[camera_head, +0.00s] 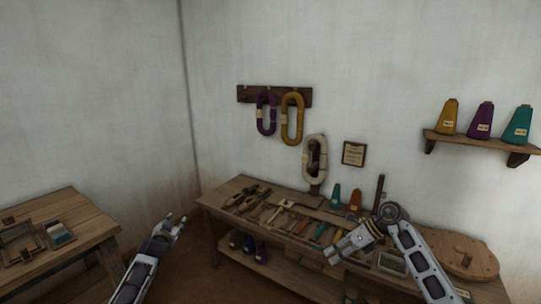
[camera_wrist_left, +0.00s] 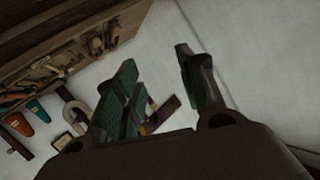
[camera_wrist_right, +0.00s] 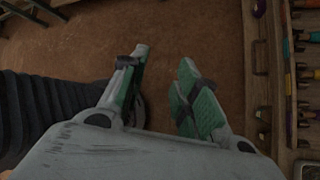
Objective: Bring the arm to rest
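My left gripper (camera_head: 178,222) is raised in the gap between the side table and the long workbench. Its fingers also show in the left wrist view (camera_wrist_left: 154,58), spread apart with nothing between them. My right gripper (camera_head: 334,254) is over or near the front part of the workbench; its exact height is unclear. In the right wrist view its fingers (camera_wrist_right: 164,58) are apart and empty, with brown floor behind them. Neither gripper visibly touches anything.
The workbench (camera_head: 215,201) carries shuttles, several tools and cones. A side table (camera_head: 92,232) with a wooden frame stands left. Yarn hanks hang from a wall rack (camera_head: 244,94). A shelf (camera_head: 470,140) holds three cones. Floor between the tables is clear.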

